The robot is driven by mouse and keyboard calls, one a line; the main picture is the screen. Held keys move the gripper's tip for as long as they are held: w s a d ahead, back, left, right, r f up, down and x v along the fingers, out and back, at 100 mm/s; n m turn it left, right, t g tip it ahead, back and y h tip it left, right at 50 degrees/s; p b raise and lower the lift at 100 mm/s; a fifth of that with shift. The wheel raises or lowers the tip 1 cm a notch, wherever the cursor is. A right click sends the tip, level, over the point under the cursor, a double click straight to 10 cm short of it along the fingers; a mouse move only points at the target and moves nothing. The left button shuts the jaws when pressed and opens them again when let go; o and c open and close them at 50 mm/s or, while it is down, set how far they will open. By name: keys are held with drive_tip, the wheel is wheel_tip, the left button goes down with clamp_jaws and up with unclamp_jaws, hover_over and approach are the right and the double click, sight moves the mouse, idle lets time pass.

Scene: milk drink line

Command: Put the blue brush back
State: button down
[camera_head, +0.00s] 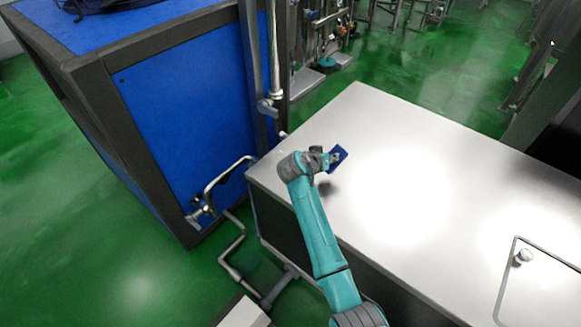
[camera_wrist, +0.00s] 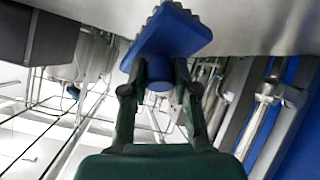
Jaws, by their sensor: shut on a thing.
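The blue brush (camera_head: 340,155) is held over the left part of the steel table top. In the wrist view the blue brush (camera_wrist: 168,42) shows a flat blue head with dark bristles along its upper edge and a short round blue part between the fingers. My gripper (camera_wrist: 160,82) is shut on that round part. In the head view my gripper (camera_head: 329,160) is small and partly hidden by my wrist. A dark shadow lies on the table just below it. I cannot tell the exact height of the brush above the top.
The steel table top (camera_head: 400,140) is broad and mostly bare, with bright glare. A lid with a knob (camera_head: 523,256) is at its right. A large blue cabinet (camera_head: 190,100) with dark frame stands left. A vertical pipe (camera_head: 273,50) and bent pipes (camera_head: 225,178) run between them.

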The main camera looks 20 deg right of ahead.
drive_tip(key=w+a+r+n+g+y, duration=0.2)
drive_tip(key=w+a+r+g+y, duration=0.15)
drive_tip(key=w+a+y, duration=0.65)
drive_tip(key=shift+s+a+f+t+h, duration=0.15)
drive_tip(key=shift+s+f+h, duration=0.15)
drive_tip(key=shift+f, duration=1.15)
drive_tip(key=shift+s+a+f+t+h, duration=0.15)
drive_tip(key=shift+f+h, duration=0.3)
drive_tip(key=shift+f, duration=0.95)
drive_tip(key=shift+s+a+f+t+h, duration=0.15)
drive_tip(key=shift+s+f+h, duration=0.15)
drive_tip(key=shift+f, duration=1.15)
drive_tip(key=c, duration=0.9)
unclamp_jaws()
drive_tip(key=v, duration=1.2)
